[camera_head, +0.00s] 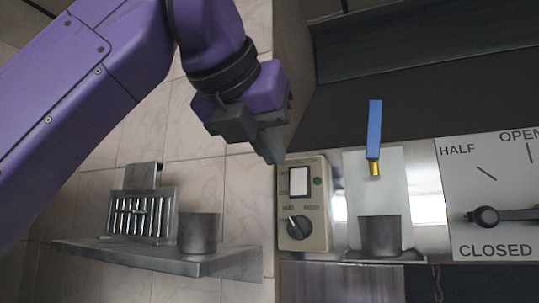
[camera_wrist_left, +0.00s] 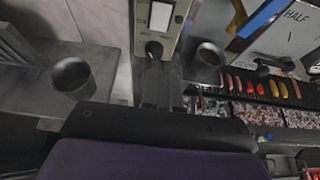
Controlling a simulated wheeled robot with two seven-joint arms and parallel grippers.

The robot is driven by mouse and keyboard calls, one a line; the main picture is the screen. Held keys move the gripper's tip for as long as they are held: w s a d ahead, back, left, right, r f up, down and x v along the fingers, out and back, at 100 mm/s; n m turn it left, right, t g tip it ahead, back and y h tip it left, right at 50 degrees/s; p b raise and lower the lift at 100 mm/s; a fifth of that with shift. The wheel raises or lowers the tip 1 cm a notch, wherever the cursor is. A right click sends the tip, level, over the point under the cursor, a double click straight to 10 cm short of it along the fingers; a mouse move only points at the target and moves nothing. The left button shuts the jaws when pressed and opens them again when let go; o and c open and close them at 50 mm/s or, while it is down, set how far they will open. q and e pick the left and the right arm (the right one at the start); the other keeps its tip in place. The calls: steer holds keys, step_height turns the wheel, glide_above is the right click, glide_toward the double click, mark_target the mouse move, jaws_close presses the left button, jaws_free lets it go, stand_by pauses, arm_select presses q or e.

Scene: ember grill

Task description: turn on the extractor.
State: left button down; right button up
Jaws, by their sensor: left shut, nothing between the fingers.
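A beige control box (camera_head: 317,230) is on the wall right of the tiled corner. It carries a white rocker switch (camera_head: 299,181), a small green spot (camera_head: 317,181) and a dark round knob (camera_head: 299,227) with a pale pointer; its small lettering is hard to read. My left gripper (camera_head: 273,158) is shut and empty, its tips just above and left of the box. In the left wrist view the shut fingers (camera_wrist_left: 156,72) point toward the box (camera_wrist_left: 172,38), with the knob (camera_wrist_left: 153,49) beyond their tips and the switch (camera_wrist_left: 160,16) farther up. Contact cannot be judged.
A metal shelf (camera_head: 165,256) at left holds a metal cup (camera_head: 199,234) and a slotted rack (camera_head: 142,213). Right of the box are another cup (camera_head: 380,236), a blue-handled brush (camera_head: 374,133) and a damper lever plate (camera_head: 490,164). Food lies over the grill (camera_wrist_left: 265,113) in the wrist view.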

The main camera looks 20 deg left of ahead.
arm_select(q)
glide_toward(298, 185)
step_height(298, 185, down, 3)
steer(key=p+x, duration=0.1)
steer(key=x, duration=0.1)
steer(key=p+x, duration=0.1)
steer(key=x, duration=0.1)
steer(key=r+p+x, duration=0.1)
steer(key=x, duration=0.1)
steer(key=shift+w+d+r, duration=0.15)
steer(key=shift+w, duration=0.1)
steer(key=shift+s, duration=0.1)
steer(key=shift+s+r, duration=0.15)
steer(key=shift+r, duration=0.15)
steer(key=shift+r+p, duration=0.5)
